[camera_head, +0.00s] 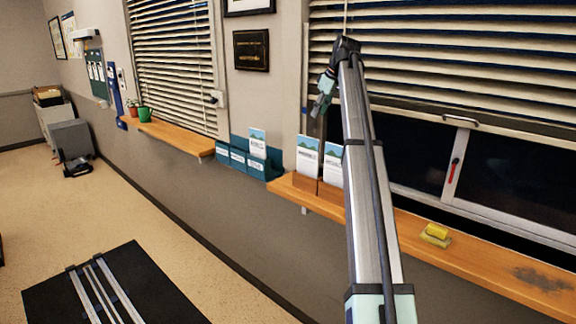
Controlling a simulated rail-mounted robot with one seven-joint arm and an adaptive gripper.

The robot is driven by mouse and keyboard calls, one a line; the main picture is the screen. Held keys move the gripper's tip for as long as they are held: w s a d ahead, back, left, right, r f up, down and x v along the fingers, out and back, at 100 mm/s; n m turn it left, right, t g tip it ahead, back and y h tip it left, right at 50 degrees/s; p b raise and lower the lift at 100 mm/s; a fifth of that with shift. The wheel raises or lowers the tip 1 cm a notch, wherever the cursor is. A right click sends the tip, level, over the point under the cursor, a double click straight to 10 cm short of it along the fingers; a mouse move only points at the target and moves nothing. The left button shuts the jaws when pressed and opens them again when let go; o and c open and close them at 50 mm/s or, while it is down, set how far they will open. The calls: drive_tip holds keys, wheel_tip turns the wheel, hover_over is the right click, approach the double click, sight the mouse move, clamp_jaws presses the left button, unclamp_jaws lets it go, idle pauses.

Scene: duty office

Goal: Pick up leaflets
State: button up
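White leaflets with a green and blue picture stand in a wooden holder (329,189) on the right-hand window sill. One stack of leaflets (307,158) shows almost fully. A second stack of leaflets (333,166) beside it is partly covered by my arm. Another leaflet (257,143) stands up in a teal wall rack (273,165) to the left. My gripper (318,112) hangs from the arm's far end, above the leaflets in the picture and seemingly apart from them. Its fingers are small and dark, so whether they are open is unclear.
A yellow sponge-like block (436,233) lies on the right-hand sill (475,262), near a dark stain. Blinds (440,60) and a window handle (455,160) are behind my arm. The floor at left is mostly open.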

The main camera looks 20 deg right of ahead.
drive_tip(key=p, duration=0.3)
approach(308, 148)
drive_tip(key=x, duration=0.5)
drive_tip(key=shift+w+r, duration=0.15)
drive_tip(key=shift+w, duration=0.2)
drive_tip(key=shift+p+x, duration=1)
drive_tip(key=shift+x, duration=1.75)
drive_tip(key=shift+s+d, duration=0.1)
drive_tip(key=shift+s, duration=0.05)
clamp_jaws()
